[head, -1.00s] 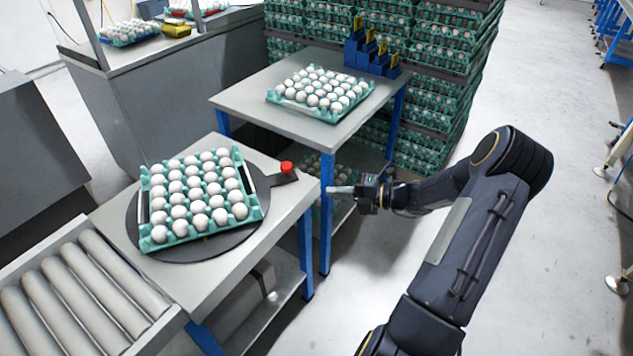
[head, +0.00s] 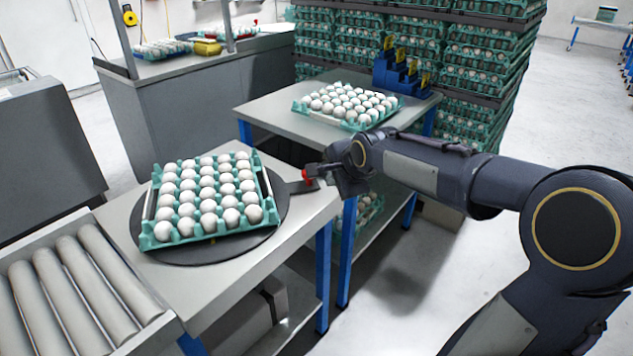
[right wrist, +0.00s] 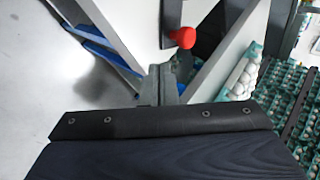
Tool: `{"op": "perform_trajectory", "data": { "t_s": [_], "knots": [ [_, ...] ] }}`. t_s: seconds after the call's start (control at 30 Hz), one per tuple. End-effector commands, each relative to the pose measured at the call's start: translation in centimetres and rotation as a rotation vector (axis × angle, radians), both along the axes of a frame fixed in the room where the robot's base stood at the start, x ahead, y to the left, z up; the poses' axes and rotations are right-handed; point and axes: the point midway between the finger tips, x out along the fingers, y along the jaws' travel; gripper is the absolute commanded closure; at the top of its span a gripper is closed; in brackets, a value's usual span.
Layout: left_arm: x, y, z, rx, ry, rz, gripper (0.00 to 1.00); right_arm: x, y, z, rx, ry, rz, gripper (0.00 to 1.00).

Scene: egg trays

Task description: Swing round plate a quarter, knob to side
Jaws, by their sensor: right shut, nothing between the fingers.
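The round plate (head: 278,221) is a dark disc on the grey table. It bears a green tray (head: 262,226) full of white eggs. A flat dark arm (head: 297,187) sticks out from the plate to the right and carries the red knob (head: 307,177). My right gripper (head: 318,171) is shut and empty, close beside the knob on its right. In the right wrist view the red knob (right wrist: 183,38) shows just beyond the shut fingertips (right wrist: 166,70); I cannot tell whether they touch. My left gripper is out of view.
A roller conveyor (head: 80,290) adjoins the table at the front left. A second table (head: 270,112) behind carries another egg tray (head: 347,121) and a blue stepped block (head: 400,75). Stacked egg trays (head: 470,60) stand behind that. Open floor lies at the right.

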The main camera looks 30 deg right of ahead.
Motion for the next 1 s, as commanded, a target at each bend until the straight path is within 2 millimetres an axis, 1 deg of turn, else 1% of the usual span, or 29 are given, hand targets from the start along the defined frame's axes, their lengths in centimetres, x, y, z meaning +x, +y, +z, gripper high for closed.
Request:
{"op": "perform_trajectory", "data": {
  "t_s": [0.03, 0.2, 0.3, 0.4, 0.5, 0.6, 1.0],
  "knots": [
    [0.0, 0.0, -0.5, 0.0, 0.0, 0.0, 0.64, 0.8, 0.0, -1.3, 0.003, 0.006, 0.002, 1.0],
    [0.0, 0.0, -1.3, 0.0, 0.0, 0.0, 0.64, 3.4, -0.2, -4.0, 0.004, 0.005, 0.002, 1.0],
    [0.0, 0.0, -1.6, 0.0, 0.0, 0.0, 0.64, 4.7, -0.4, -5.1, 0.005, 0.003, 0.001, 1.0],
    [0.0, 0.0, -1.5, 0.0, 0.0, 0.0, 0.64, 6.4, -0.5, -5.0, 0.004, 0.002, 0.001, 1.0],
    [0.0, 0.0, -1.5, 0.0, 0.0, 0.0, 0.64, 7.4, -0.7, -5.0, 0.005, 0.002, -0.001, 1.0],
    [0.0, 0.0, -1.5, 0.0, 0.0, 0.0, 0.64, 8.0, -0.7, -5.1, 0.004, 0.002, 0.0, 1.0],
    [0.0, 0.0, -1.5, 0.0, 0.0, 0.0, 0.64, 8.2, -0.8, -5.1, 0.004, 0.002, -0.002, 1.0]
  ]
}}
